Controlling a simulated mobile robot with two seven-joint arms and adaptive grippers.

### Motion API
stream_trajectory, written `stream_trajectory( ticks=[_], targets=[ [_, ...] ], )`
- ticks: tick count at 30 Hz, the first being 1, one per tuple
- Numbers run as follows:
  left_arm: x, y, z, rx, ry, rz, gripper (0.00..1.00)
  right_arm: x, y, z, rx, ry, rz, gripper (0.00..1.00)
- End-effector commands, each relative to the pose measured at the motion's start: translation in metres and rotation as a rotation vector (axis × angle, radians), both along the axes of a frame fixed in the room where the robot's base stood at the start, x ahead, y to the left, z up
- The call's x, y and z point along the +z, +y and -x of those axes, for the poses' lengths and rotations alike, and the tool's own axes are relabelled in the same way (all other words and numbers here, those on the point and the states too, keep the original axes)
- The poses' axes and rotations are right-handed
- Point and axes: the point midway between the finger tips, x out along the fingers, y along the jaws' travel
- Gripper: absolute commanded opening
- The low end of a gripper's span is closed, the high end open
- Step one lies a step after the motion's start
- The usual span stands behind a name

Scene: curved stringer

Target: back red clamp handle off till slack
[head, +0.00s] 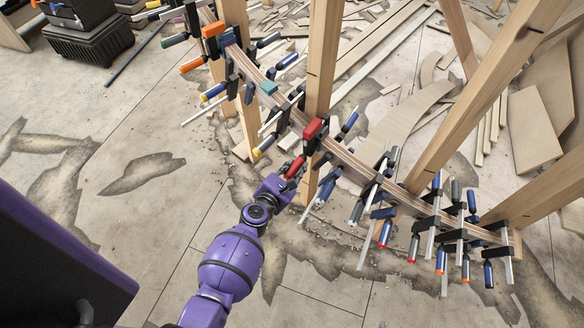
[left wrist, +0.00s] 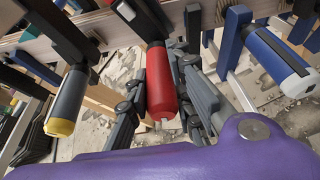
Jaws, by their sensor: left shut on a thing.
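The red clamp handle (head: 294,168) sits on the near side of the curved wooden stringer (head: 345,157), close to a wooden post. In the left wrist view the same red handle (left wrist: 160,82) stands roughly upright in the middle, with a short pale tip at its lower end. My left gripper (head: 286,177) has its dark fingers on both sides of the handle and is shut on it. The left wrist view also shows these fingers (left wrist: 161,72). A red block (head: 314,129) sits on top of the stringer at this clamp. My right gripper is not in view.
Several clamps crowd the stringer; a yellow-tipped handle (left wrist: 66,103) is left of the red one and a blue handle (left wrist: 275,58) right. A wooden post (head: 322,60) rises behind. Floor left of my arm is mostly clear.

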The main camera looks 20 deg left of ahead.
Motion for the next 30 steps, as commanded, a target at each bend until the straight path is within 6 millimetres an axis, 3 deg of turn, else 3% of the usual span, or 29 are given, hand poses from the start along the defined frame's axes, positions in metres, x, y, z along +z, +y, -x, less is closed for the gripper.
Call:
stream_trajectory(
  ticks=[10,26,27,30],
  targets=[
    [0.0009,0.0005,-0.0009,0.000,0.034,0.131,0.00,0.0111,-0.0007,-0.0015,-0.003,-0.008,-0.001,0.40],
    [-0.0013,0.0002,0.0004,-0.002,0.042,0.151,0.00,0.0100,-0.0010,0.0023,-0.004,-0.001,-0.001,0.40],
    [-0.0014,0.0001,0.0004,-0.002,0.042,0.151,0.25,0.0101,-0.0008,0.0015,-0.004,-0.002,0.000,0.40],
    [-0.0014,0.0001,0.0004,-0.002,0.042,0.151,0.37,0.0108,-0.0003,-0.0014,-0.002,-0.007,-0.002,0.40]
  ],
)
